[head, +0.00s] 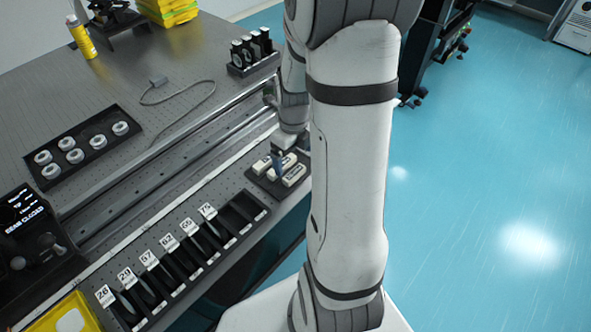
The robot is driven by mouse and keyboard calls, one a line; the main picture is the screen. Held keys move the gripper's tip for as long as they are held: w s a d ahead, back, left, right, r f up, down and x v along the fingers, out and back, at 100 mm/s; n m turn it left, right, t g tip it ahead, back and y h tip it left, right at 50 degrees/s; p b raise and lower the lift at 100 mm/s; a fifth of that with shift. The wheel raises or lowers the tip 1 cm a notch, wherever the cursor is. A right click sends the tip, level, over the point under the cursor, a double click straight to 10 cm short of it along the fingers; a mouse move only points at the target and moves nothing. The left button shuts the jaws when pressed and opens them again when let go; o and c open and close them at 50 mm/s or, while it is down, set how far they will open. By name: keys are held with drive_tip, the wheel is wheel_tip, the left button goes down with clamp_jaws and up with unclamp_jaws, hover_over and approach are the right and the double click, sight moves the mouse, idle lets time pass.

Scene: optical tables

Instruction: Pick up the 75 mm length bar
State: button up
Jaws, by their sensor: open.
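Several short white bars with dark markings lie side by side on a small dark tray (258,178) at the table's right edge. One white bar (293,176) lies on the right, and another (262,165) on the left. I cannot read their markings, so I cannot tell which is the 75 mm length bar. My gripper (276,163), with a blue part, points down right over the bars. It is open. It hides part of the bars, and I cannot tell whether a bar stands between its fingers.
A black slotted rack (189,267) with number labels, one apparently reading 75, runs along the front edge. A black tray of white rings (84,147), a holder of dark upright pieces (252,52), a metal rail (160,155) and a loose cable (185,95) surround the bars.

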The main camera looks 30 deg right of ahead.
sight(294, 172)
drive_tip(key=f, duration=0.7)
drive_tip(key=shift+w+d, duration=0.1)
drive_tip(key=shift+w, duration=0.15)
drive_tip(key=shift+r, duration=0.1)
drive_tip(key=c, duration=1.2)
drive_tip(key=shift+o, duration=0.2)
drive_tip(key=shift+r, duration=0.1)
